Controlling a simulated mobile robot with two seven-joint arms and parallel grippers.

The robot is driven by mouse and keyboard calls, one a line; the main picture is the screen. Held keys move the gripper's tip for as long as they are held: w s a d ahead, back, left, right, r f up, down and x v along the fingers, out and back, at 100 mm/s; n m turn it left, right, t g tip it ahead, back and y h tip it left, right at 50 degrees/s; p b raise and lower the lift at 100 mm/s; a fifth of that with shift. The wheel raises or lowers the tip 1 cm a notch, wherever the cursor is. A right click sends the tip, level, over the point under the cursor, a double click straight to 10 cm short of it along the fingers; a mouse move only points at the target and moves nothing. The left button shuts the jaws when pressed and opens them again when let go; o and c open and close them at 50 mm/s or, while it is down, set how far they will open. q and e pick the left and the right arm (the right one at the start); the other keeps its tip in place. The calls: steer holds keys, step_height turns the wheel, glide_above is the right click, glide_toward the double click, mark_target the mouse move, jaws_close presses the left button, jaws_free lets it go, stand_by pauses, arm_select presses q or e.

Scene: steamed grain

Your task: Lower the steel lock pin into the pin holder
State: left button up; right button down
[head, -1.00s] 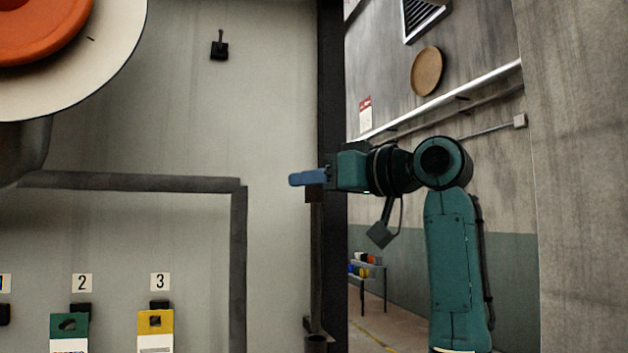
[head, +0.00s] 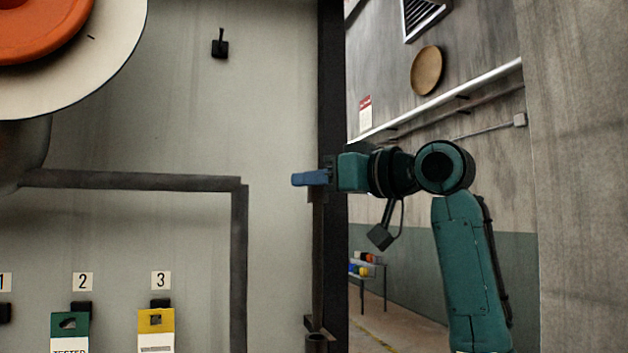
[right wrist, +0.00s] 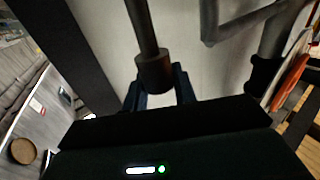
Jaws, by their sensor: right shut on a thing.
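My right gripper (head: 310,178), with blue fingers, reaches in from the right in front of the panel's dark right edge. It is shut on the dark steel lock pin (head: 318,250), which hangs upright below the fingers. In the right wrist view, the pin's thick collar (right wrist: 154,72) sits between the two fingers and its thinner rod runs away toward the top of that picture. The pin holder (head: 316,342) is a dark cup low on the panel edge, roughly below the pin. I cannot tell whether the pin's lower end is inside it. My left gripper is not in view.
A dark angled pipe (head: 239,215) runs on the grey panel left of the pin. Tags hang below numbers, including a yellow one (head: 156,322). An orange and white round part (head: 115,70) is at upper left. Open floor and a small shelf (head: 370,264) lie beyond.

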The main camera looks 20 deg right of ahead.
steer(key=shift+w+d+f, duration=0.1)
steer(key=shift+d+f, duration=0.1)
steer(key=shift+f, duration=0.05)
steer(key=shift+a+f+g, duration=0.4)
steer(key=shift+a+f, duration=0.1)
steer(key=shift+f, duration=0.35)
steer(key=shift+r, duration=0.1)
steer(key=shift+d+r, duration=0.1)
steer(key=shift+r, duration=1.05)
steer(key=shift+d+r, duration=0.1)
steer(key=shift+r, duration=0.1)
steer(key=shift+f, duration=0.45)
stand_by(1.0)
